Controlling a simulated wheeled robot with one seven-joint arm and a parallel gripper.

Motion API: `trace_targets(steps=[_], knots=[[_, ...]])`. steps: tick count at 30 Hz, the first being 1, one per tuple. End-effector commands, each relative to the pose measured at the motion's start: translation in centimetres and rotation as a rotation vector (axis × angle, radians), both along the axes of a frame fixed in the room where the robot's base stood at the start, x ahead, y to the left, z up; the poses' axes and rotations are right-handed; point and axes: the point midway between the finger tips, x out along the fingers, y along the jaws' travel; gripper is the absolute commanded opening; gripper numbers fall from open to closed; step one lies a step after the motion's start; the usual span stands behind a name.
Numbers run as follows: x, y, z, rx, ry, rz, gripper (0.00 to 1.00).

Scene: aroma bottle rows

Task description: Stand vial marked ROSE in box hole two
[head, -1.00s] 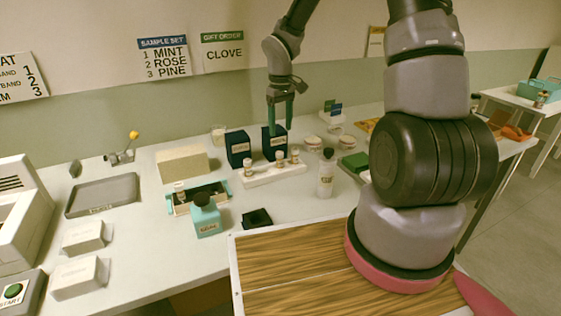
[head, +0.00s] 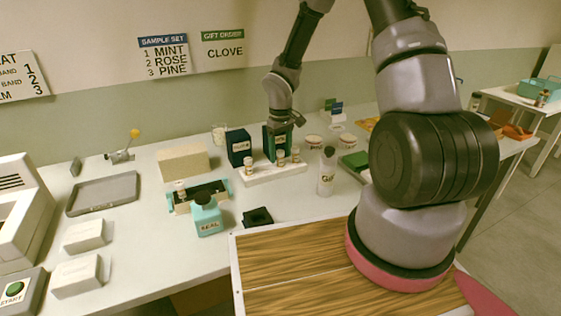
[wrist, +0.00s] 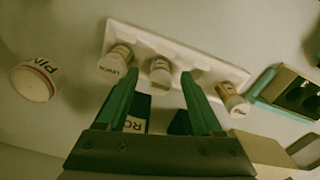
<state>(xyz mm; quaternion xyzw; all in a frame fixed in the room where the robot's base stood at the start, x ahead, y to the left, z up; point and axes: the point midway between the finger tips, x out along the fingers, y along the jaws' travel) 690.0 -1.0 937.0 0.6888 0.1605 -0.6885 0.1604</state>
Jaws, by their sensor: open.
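A white rack (head: 262,177) holds several small white-capped vials, also seen in the wrist view (wrist: 150,40). One vial (wrist: 118,60) stands at the rack's left in the wrist view, a middle vial (wrist: 160,70) beside it, and another vial (wrist: 232,98) near the right end; their labels are too small to read surely. My gripper (head: 276,145) is open above the rack; in the wrist view its fingertips (wrist: 159,80) appear on either side of the middle vial. The box with teal ends (head: 222,186) has dark holes and one vial (head: 180,187) at its left end.
A dark green box (head: 238,150) stands behind the rack; another is partly hidden behind my gripper. A teal bottle (head: 207,216) stands in front of the holed box, a clear bottle (head: 326,173) right of the rack. The wall sign (head: 163,57) lists 1 MINT, 2 ROSE, 3 PINE.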

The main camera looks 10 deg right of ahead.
Motion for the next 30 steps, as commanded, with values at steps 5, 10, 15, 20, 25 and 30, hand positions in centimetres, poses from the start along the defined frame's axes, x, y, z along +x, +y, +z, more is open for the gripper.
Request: trace_targets(steps=[5, 10, 15, 20, 25, 30], knots=[[0.0, 0.0, 0.0, 0.0, 0.0, 0.0, 0.18], [0.0, 0.0, 0.0, 0.0, 0.0, 0.0, 0.0], [0.0, 0.0, 0.1, 0.0, 0.0, 0.0, 0.0], [0.1, 0.0, 1.8, 0.0, -0.004, 0.0, 0.0], [0.1, -0.1, 5.3, -0.001, -0.005, -0.001, 0.0], [0.1, -0.1, 8.4, 0.0, -0.004, -0.001, 0.0]])
